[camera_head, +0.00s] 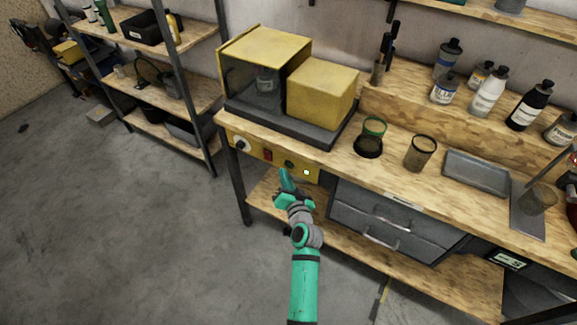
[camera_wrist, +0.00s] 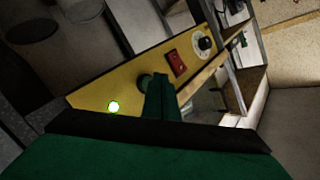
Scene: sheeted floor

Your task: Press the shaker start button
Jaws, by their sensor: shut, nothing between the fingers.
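The shaker (camera_head: 265,60) is a yellow housing with a dark clear front, standing on the wooden bench. Its yellow control panel (camera_head: 255,149) runs along the bench's front edge and also shows in the wrist view (camera_wrist: 92,98). The panel has a dark knob (camera_wrist: 204,43), a red switch (camera_wrist: 177,63), a dark green round button (camera_head: 289,164) and a lit green lamp (camera_head: 306,172). My gripper (camera_head: 285,178) is shut and empty, its tips just in front of the button. In the wrist view the fingers partly hide the button (camera_wrist: 145,82); I cannot tell whether they touch it.
Several bottles (camera_head: 487,97) stand on the raised shelf behind. Grey drawers (camera_head: 385,225) hang below right of the panel. The floor (camera_head: 130,235) at left is clear.

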